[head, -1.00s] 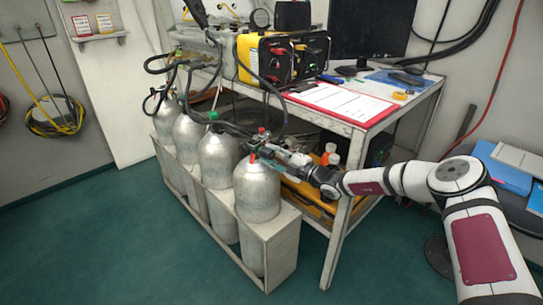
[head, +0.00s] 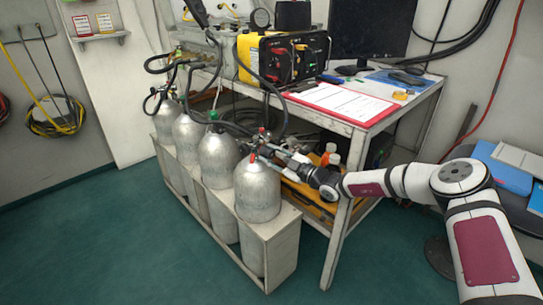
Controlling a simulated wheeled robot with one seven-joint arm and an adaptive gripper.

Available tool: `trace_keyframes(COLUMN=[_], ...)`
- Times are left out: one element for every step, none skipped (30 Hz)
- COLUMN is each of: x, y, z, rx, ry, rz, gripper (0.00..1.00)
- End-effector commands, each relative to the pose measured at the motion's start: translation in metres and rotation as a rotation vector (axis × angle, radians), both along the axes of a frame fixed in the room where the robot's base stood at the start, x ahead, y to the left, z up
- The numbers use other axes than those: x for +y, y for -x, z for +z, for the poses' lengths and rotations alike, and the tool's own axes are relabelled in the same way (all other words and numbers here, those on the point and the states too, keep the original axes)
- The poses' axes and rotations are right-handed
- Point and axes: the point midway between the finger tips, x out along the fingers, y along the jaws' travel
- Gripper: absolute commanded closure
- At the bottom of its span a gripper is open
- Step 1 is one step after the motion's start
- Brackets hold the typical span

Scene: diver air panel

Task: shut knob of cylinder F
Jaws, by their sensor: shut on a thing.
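Several grey gas cylinders stand in a row; no letter F can be read on any of them. The nearest cylinder (head: 258,192) stands upright at the right end of the row. My gripper (head: 270,149) reaches in from the right to the valve on its top and is shut there on what appears to be the valve knob. The knob is mostly hidden by the fingers and is too small to make out. A red part (head: 253,157) shows on the neck just left of the fingers. The neighbouring cylinder (head: 218,160) has a green part (head: 213,115) at its top.
A pale rack (head: 270,243) holds the cylinders. Black hoses (head: 283,105) run from the valves to a yellow-and-black panel (head: 283,57) on the workbench (head: 357,138). A bench leg stands close under my arm. The green floor in front is clear.

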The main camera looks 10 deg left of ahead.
Motion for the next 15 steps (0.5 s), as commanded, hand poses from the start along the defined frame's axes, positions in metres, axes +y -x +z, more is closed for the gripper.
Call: trace_keyframes(x=[0.0000,-0.0001,0.0000,0.0000,0.0000,0.0000,0.0000,0.0000,0.0000,0.0000,-0.0001,0.0000,-0.0001,0.0000,0.0000], y=[0.0009,0.0009,0.0009,0.0009,0.0009,0.0009,0.0009,0.0009,0.0009,0.0009,0.0008,0.0007,0.0006,0.0005,0.0005], z=[-0.0026,-0.0026,-0.0026,-0.0026,-0.0026,-0.0026,-0.0026,-0.0026,-0.0026,-0.0026,-0.0024,-0.0021,-0.0019,-0.0017,-0.0014], rx=[0.005,0.005,0.005,0.004,0.004,0.004,0.004,0.004,0.005,0.004,0.003,0.003,0.003,0.002,0.002], ry=[0.001,0.001,0.001,0.002,0.002,0.002,0.002,0.002,0.002,0.002,0.002,0.002,0.001,0.002,0.001], rz=[0.001,0.001,0.001,0.001,0.001,0.001,0.001,0.001,0.000,0.001,0.001,0.001,0.000,0.000,0.001], gripper=[0.94,0.94,0.94,0.94,0.94,0.94,0.94,0.94,0.57,0.51,0.46,0.46,0.46,0.46,0.46])
